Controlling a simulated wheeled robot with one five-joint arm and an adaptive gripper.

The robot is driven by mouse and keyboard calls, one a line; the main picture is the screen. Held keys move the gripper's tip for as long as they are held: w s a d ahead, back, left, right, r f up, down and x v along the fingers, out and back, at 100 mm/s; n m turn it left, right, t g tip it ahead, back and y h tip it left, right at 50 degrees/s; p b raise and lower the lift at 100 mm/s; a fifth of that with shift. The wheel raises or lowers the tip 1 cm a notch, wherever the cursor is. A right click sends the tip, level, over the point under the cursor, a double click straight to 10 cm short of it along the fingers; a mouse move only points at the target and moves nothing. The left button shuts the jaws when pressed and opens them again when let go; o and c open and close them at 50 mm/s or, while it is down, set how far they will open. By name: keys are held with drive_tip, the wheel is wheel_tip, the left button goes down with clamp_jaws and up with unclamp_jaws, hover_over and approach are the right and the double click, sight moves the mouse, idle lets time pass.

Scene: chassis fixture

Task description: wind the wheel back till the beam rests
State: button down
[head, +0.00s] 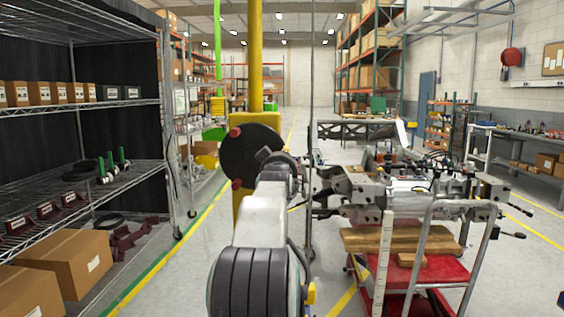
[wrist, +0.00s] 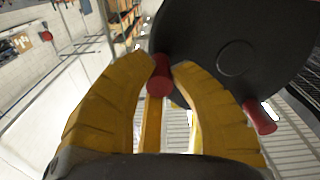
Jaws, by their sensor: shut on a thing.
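The wheel (head: 248,158) is a black disc with red knobs, in front of a yellow post in the head view. It also fills the upper right of the wrist view (wrist: 225,35). My gripper (wrist: 161,68) has its yellow fingers closed around one red knob (wrist: 159,84) at the wheel's edge. A second red knob (wrist: 262,118) stands free to the right. In the head view my arm hides the gripper's fingers. A metal chassis assembly (head: 400,195) stands right of my arm, above wooden blocks (head: 400,240). I cannot tell which part is the beam, or whether it rests.
A red cart (head: 430,275) carries the wooden blocks, with a white upright scale (head: 381,265) at its front. A wire shelf (head: 80,170) with boxes stands on the left. A yellow post (head: 255,60) rises behind the wheel. Open floor lies between shelf and arm.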

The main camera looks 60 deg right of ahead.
drive_tip(key=shift+r, duration=0.1)
drive_tip(key=shift+r+n, duration=0.3)
drive_tip(key=shift+n, duration=0.2)
drive_tip(key=shift+w+a+r, duration=0.1)
drive_tip(key=shift+r, duration=0.5)
drive_tip(key=c, duration=1.1)
unclamp_jaws()
drive_tip(key=shift+f, duration=0.15)
drive_tip(key=shift+v, duration=5.95)
drive_tip(key=shift+w, duration=0.1)
